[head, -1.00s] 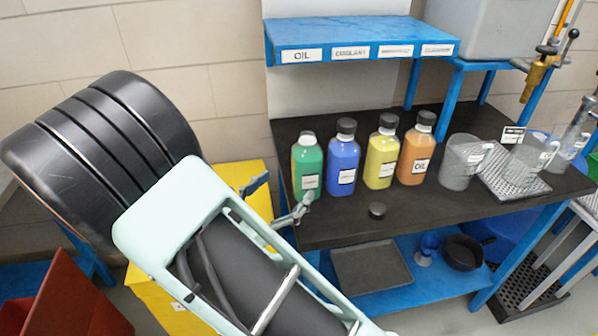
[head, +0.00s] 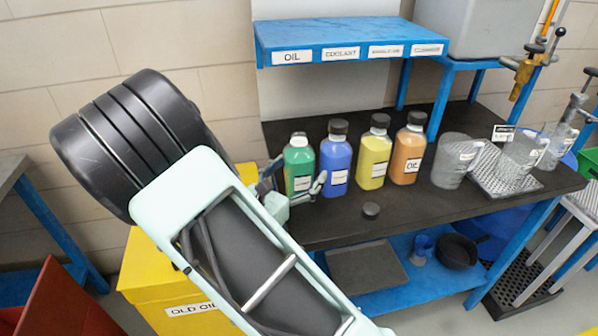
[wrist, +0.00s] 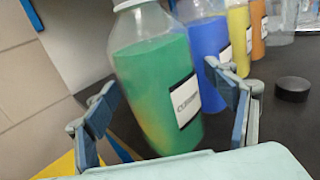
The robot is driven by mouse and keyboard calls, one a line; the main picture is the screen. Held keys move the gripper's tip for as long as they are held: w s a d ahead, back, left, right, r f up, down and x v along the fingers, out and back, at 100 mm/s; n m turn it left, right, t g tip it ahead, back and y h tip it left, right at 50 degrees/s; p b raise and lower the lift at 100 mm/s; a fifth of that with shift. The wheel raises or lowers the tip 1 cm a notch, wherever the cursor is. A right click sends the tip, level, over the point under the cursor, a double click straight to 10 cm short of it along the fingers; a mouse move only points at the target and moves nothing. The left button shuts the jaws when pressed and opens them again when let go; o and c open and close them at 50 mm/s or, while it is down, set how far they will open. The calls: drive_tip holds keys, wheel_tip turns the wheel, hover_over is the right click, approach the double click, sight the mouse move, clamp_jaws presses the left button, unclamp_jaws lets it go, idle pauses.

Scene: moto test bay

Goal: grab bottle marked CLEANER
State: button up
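A green bottle (head: 299,170) with a pale neck stands upright at the left of the bottle row on the dark bench. In the wrist view the green bottle (wrist: 155,85) fills the middle; its white label seems to read CLEANER, though it is slanted and small. My gripper (head: 293,187) is at the bottle's front, with one finger toward each side. In the wrist view my gripper (wrist: 165,100) is open, and the bottle shows between and beyond the fingers. I cannot tell whether either finger touches it.
Blue (head: 335,165), yellow (head: 374,158) and orange (head: 408,155) bottles stand close on the right. A loose black cap (head: 370,209) lies in front. Clear jugs (head: 455,162) stand farther right. A blue labelled shelf (head: 350,35) is above and behind. A yellow bin (head: 150,270) is left.

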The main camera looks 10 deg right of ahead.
drive_tip(key=c, duration=1.7)
drive_tip(key=shift+r, duration=0.3)
drive_tip(key=shift+c, duration=0.2)
drive_tip(key=shift+r+p, duration=1.8)
drive_tip(key=shift+r, duration=6.85)
drive_tip(key=shift+r, duration=0.1)
